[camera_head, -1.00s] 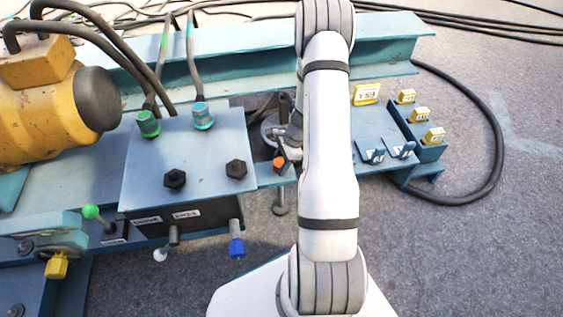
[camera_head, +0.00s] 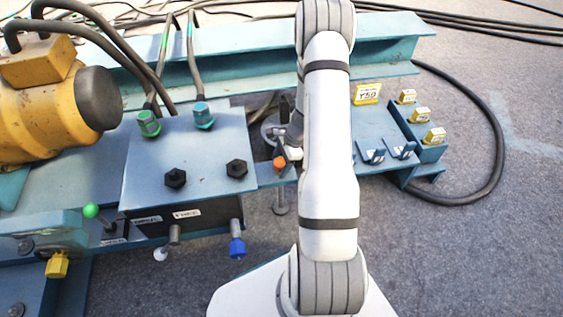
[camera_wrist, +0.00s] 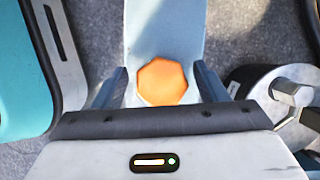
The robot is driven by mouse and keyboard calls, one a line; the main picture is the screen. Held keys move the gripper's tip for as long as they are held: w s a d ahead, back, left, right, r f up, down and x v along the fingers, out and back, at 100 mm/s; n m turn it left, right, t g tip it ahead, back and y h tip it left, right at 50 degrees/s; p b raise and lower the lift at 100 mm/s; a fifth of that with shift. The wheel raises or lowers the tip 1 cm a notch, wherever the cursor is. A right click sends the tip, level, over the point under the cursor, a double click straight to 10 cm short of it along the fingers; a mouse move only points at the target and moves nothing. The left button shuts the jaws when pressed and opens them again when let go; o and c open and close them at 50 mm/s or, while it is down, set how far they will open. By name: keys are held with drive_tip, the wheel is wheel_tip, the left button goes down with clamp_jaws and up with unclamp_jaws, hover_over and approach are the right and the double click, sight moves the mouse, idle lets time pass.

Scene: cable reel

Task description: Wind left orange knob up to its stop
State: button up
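One orange knob (camera_head: 279,163) shows in the head view, on a blue strip between the bolted box and my arm. In the wrist view the orange knob (camera_wrist: 163,82) is a faceted disc on a pale blue bar. My gripper (camera_wrist: 161,72) is open, with one dark finger on each side of the knob and a gap visible on both sides. I cannot tell how deep the fingers reach. In the head view my gripper (camera_head: 286,150) is close above the knob and mostly hidden by my arm. Any second orange knob is not visible.
A blue box (camera_head: 190,155) with black bolts and cable glands stands left of the knob. A yellow motor (camera_head: 45,120) is further left. Yellow tags (camera_head: 367,94) and blue brackets stand right of my arm. A grey cylinder (camera_wrist: 285,105) is close right of the gripper.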

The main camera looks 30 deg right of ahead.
drive_tip(key=shift+d, duration=0.1)
drive_tip(key=p+v, duration=0.3)
drive_tip(key=v, duration=0.5)
